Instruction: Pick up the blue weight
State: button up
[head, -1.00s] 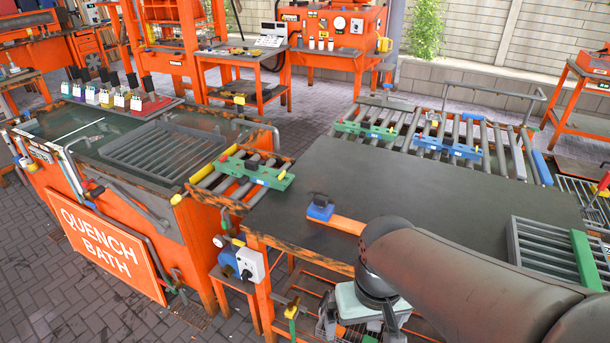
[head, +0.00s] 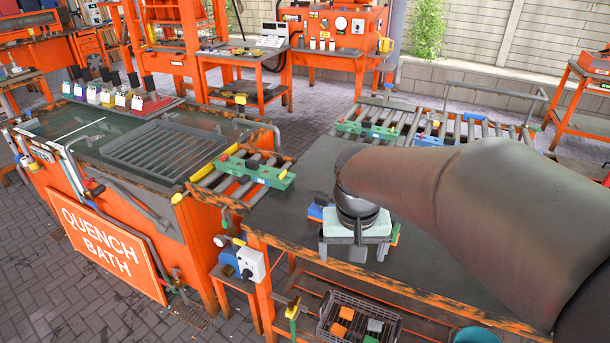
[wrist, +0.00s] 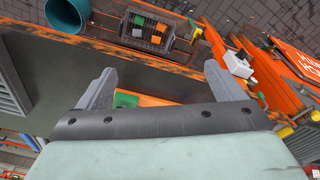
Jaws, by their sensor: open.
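A blue block (head: 315,212) lies on the dark table top (head: 322,165) near its left end, at the left end of an orange bar. My arm and gripper now hide much of it in the head view. I cannot tell for sure that it is the blue weight. My gripper (head: 355,252) is over the front part of the table, just right of the block, fingers pointing down. In the wrist view my gripper (wrist: 160,75) is open, its fingers wide apart. An orange piece (wrist: 160,100) and a green piece (wrist: 122,99) show between them. No blue block is clear there.
A wire crate (head: 375,312) with several coloured blocks stands on the shelf below. The quench bath (head: 115,135) is left, with several tagged weights (head: 120,98) at its back. Roller racks (head: 240,178) adjoin the table's left end and back. A teal bucket (wrist: 68,12) is low down.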

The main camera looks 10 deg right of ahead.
aim_at(322, 197)
jog(key=w+a+m+t+h+b, duration=0.15)
jog(key=w+m, duration=0.35)
jog(key=w, duration=2.1)
jog(key=shift+t, duration=0.35)
jog(key=p+x, duration=0.1)
jog(key=x, duration=0.6)
jog(key=p+x, duration=0.1)
jog(key=x, duration=0.3)
jog(key=shift+w+a+p, duration=0.35)
jog(key=shift+w+a+p+x, duration=0.1)
jog(key=shift+p+x, duration=0.4)
jog(key=shift+x, duration=0.85)
jog(key=shift+w+a+p+x, duration=0.1)
jog(key=shift+p+x, duration=0.4)
jog(key=shift+x, duration=0.9)
jog(key=c, duration=1.7)
jog(key=shift+r, duration=0.2)
jog(key=shift+c, duration=0.9)
